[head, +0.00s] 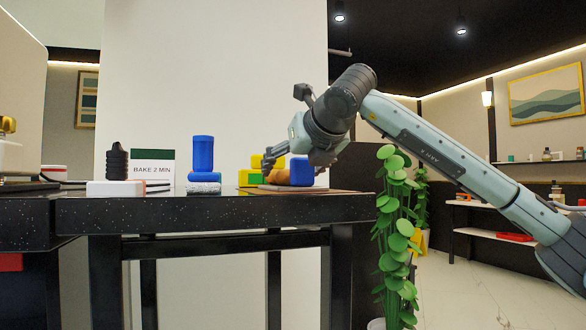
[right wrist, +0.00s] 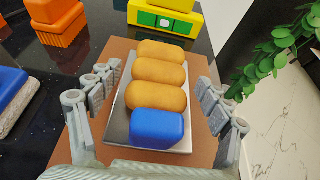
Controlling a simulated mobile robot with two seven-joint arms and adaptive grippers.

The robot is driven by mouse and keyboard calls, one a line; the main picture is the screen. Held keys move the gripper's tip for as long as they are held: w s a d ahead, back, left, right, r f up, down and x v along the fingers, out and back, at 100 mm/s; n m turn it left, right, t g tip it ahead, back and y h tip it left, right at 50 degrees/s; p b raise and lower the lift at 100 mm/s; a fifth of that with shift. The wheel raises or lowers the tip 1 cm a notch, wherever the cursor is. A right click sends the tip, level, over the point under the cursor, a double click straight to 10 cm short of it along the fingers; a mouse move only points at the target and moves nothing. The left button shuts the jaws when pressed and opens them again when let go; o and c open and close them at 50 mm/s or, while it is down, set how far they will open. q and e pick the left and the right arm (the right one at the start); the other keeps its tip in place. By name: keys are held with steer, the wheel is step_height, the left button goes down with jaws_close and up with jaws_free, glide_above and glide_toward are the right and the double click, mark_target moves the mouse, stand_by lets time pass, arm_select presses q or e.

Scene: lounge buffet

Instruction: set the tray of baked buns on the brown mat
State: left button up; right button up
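The grey tray (right wrist: 119,132) lies on the brown mat (right wrist: 77,141), with mat showing around it in the right wrist view. Several golden buns (right wrist: 160,74) lie in a row on it, and a blue block (right wrist: 157,128) sits at its near end. In the head view the blue block (head: 302,172) and the mat (head: 338,191) are at the table's right end. My right gripper (head: 295,163) is over them. Its fingers (right wrist: 158,90) are spread wide on both sides of the tray, with visible gaps, holding nothing. My left gripper is out of view.
Yellow and green blocks (right wrist: 163,18) stand just beyond the tray. A blue object on a speckled slab (head: 203,188), a "BAKE 2 MIN" sign (head: 153,165) and a dark bottle (head: 117,162) stand farther left on the black table (head: 220,210). A leafy plant (head: 398,235) stands beside the table's right end.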

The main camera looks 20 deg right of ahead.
stand_by(0.3)
steer(key=shift+s+r, duration=0.2)
steer(key=shift+s, duration=0.15)
arm_select(q)
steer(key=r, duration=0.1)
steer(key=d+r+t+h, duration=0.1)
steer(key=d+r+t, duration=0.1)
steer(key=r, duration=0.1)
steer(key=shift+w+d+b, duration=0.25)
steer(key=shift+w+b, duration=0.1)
steer(key=shift+b, duration=0.05)
arm_select(e)
steer(key=v, duration=1.1)
steer(key=shift+s, duration=0.15)
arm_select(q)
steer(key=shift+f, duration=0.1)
